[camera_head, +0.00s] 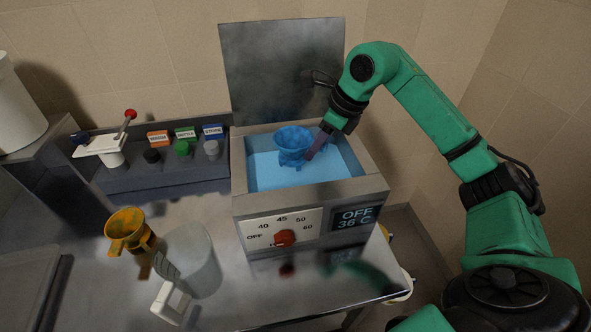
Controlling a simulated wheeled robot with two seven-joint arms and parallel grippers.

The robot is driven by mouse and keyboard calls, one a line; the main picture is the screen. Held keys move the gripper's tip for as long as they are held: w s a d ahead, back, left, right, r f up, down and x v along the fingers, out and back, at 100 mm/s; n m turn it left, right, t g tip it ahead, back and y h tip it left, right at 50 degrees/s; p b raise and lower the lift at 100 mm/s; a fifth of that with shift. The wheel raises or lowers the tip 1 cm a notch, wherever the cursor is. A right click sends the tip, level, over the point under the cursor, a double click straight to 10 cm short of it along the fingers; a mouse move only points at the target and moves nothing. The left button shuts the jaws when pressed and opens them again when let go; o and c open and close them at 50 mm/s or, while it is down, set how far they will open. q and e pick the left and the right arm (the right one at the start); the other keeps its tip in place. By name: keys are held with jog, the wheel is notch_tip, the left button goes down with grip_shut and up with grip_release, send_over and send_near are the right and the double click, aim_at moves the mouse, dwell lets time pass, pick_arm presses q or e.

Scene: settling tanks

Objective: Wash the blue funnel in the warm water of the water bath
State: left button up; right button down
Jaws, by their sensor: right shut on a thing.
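The blue funnel (294,139) is upright, wide mouth up, inside the opening of the water bath (374,190). Light blue water (310,178) fills the bath around and below it. I cannot tell exactly how deep the funnel's lower end sits in the water. My right gripper (312,152) comes in from the right and is shut on the funnel's right side. The bath's lid (282,70) stands open at the back. The display (354,217) reads OFF and 36 C, above the bench, beside a red dial knob (285,238). My left gripper is not in view.
A yellow funnel (126,226) and a clear beaker or jug (197,262) stand at the front left. A rack (170,180) with several coloured labels and knobs lies left of the bath. A white container (18,115) stands at the far left.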

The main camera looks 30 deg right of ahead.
notch_tip(320, 180, up, 8)
jog(key=p, duration=0.6)
jog(key=shift+f, duration=0.35)
dwell(0.8)
